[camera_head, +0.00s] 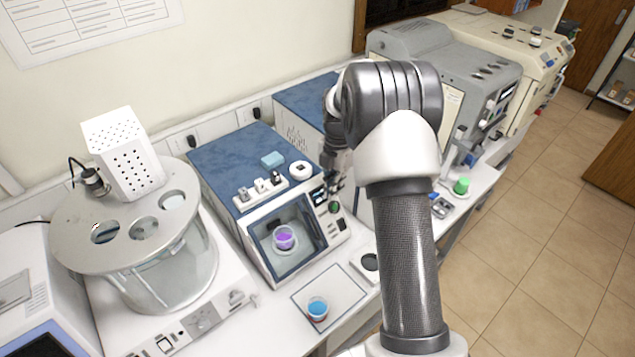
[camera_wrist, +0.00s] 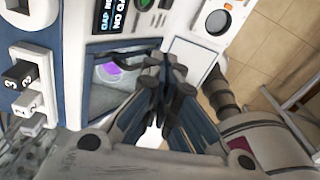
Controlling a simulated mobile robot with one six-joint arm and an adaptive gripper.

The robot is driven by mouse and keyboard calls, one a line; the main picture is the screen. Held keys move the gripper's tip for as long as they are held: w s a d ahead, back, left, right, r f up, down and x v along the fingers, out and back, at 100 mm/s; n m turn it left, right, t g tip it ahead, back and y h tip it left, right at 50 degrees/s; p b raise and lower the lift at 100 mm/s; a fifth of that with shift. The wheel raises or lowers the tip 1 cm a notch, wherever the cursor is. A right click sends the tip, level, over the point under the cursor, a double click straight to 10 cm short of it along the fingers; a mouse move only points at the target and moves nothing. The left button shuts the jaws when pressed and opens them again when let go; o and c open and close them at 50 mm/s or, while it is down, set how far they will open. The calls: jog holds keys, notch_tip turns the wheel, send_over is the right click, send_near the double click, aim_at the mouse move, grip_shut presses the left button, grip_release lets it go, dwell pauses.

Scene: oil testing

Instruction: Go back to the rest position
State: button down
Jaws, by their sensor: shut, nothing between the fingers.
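My arm reaches over the bench in the head view. My gripper is mostly hidden behind the arm there. In the wrist view my gripper (camera_wrist: 165,72) has its fingers together and empty, in front of the blue-and-white instrument (camera_head: 240,175). That instrument has a display, buttons and a chamber window. A cup with purple contents (camera_head: 284,238) stands inside the chamber, and purple also shows behind the window in the wrist view (camera_wrist: 110,70).
A cup with blue contents (camera_head: 318,308) stands on a white square mat (camera_head: 345,285) in front. A glass bath with a round metal lid (camera_head: 130,230) is at left. Grey and cream machines (camera_head: 440,70) stand at back right. The tiled floor (camera_head: 550,200) is clear at right.

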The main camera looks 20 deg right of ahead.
jog(key=s+a+r+m+t+b, duration=0.3)
jog(key=s+a+r+m+b, duration=0.75)
jog(key=s+m, duration=0.2)
jog(key=s+a+f+m+t+b, duration=0.1)
jog(key=s+f+m+b, duration=0.3)
jog(key=s, duration=0.5)
jog(key=s+a+f+m+t+b, duration=0.1)
jog(key=s+a+f+m+b, duration=0.2)
jog(key=s+m, duration=0.3)
jog(key=s+a+b, duration=0.1)
jog(key=s, duration=0.2)
jog(key=shift+f+h, duration=0.3)
jog(key=shift+f, duration=0.05)
